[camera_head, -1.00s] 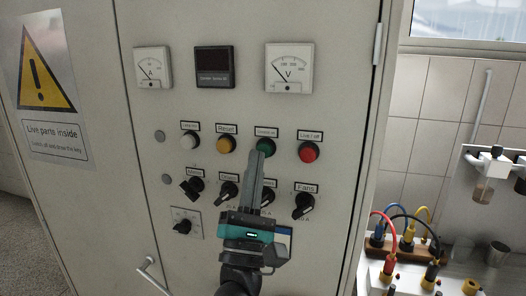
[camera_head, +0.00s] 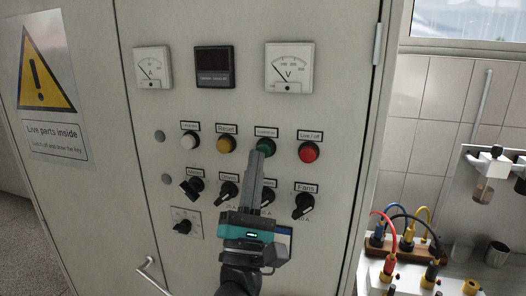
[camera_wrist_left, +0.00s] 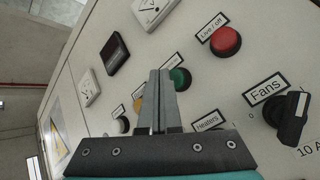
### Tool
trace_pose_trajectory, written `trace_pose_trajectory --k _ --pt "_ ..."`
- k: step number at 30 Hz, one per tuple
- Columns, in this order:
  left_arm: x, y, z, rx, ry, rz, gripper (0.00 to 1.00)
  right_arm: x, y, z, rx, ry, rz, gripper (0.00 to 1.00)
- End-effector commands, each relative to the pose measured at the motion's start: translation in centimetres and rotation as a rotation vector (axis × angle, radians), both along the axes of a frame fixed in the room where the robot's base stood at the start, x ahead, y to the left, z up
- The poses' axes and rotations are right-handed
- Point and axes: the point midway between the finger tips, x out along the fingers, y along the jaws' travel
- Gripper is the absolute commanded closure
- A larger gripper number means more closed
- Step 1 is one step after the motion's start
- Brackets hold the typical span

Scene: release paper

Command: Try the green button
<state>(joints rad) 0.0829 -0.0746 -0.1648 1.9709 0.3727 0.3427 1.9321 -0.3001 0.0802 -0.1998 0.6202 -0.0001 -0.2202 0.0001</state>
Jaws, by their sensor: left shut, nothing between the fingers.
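The green button (camera_head: 265,145) sits on the grey cabinet panel, in the button row between the amber button (camera_head: 226,145) and the red button (camera_head: 308,152). My left gripper (camera_head: 258,155) is shut and empty, with its fingertips at the lower edge of the green button in the head view. In the left wrist view the green button (camera_wrist_left: 180,79) shows just beside the shut fingertips (camera_wrist_left: 160,72). I cannot tell whether they touch it. My right gripper is in neither view.
Black rotary knobs (camera_head: 303,206) sit below the buttons, some partly behind my left gripper. Two dial meters (camera_head: 289,68) and a dark display (camera_head: 214,67) are above. A metal handle (camera_head: 150,275) stands out at lower left. A bench with coloured cables (camera_head: 408,245) is at right.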

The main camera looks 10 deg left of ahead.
Motion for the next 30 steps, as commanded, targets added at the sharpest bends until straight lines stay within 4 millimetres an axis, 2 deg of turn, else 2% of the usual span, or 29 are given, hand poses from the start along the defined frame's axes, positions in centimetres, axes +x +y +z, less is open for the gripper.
trace_pose_trajectory --k 30 --pt "1.2 0.0 0.0 0.0 0.0 0.0 1.0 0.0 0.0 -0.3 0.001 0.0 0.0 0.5"
